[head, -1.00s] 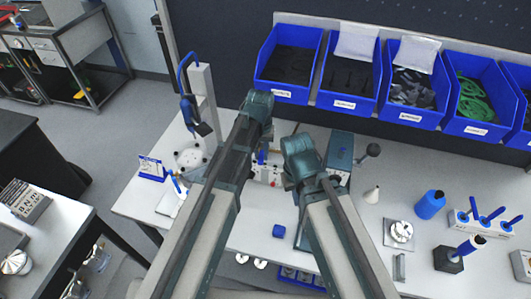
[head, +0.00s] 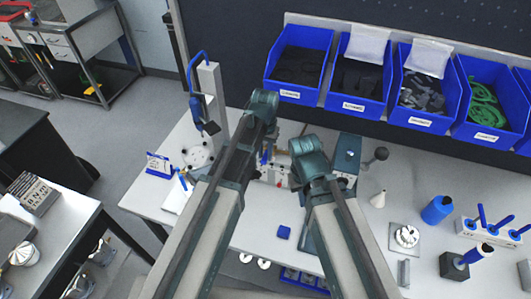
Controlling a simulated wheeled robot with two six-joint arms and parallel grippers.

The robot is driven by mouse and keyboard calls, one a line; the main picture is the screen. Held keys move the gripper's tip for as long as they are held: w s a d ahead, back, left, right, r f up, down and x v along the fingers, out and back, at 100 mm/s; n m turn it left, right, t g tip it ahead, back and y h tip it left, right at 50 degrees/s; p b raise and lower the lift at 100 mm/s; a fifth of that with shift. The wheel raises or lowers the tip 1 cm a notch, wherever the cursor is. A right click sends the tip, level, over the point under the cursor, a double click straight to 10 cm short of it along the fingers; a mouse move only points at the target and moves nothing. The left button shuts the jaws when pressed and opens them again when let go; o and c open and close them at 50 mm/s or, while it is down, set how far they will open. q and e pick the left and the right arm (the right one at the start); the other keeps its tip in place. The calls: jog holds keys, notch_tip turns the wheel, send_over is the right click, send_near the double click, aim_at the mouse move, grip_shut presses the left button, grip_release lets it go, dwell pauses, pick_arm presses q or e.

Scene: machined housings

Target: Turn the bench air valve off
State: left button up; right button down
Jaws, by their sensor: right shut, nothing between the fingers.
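Small white, red and blue fittings show in the gap between my arms, partly hidden, and no valve handle can be made out clearly. My two arms reach forward over the bench. My right gripper (head: 284,172) is low between the arms, shut and empty, and mostly hidden by my right arm. My left gripper's fingers are hidden behind my left arm.
Blue bins (head: 299,68) line the back edge. A blue bottle (head: 437,209), a white cone (head: 378,199) and a round chuck-like part (head: 405,237) stand at right. A post stand (head: 211,100) rises at left.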

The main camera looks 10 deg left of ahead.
aim_at(265, 156)
pick_arm(q)
jog(key=o, duration=0.4)
jog(key=shift+c, duration=0.2)
notch_tip(265, 156, up, 14)
jog(key=p, duration=1.4)
jog(key=shift+f, duration=0.25)
jog(key=s+f+b, duration=0.8)
jog(key=f+b, duration=0.2)
jog(key=b, duration=0.1)
jog(key=s+d+f+m+y+b, duration=0.1)
jog(key=s+f+b, duration=0.7)
jog(key=f+b, duration=0.3)
jog(key=shift+s+d+f, duration=0.15)
jog(key=shift+s+f, duration=0.1)
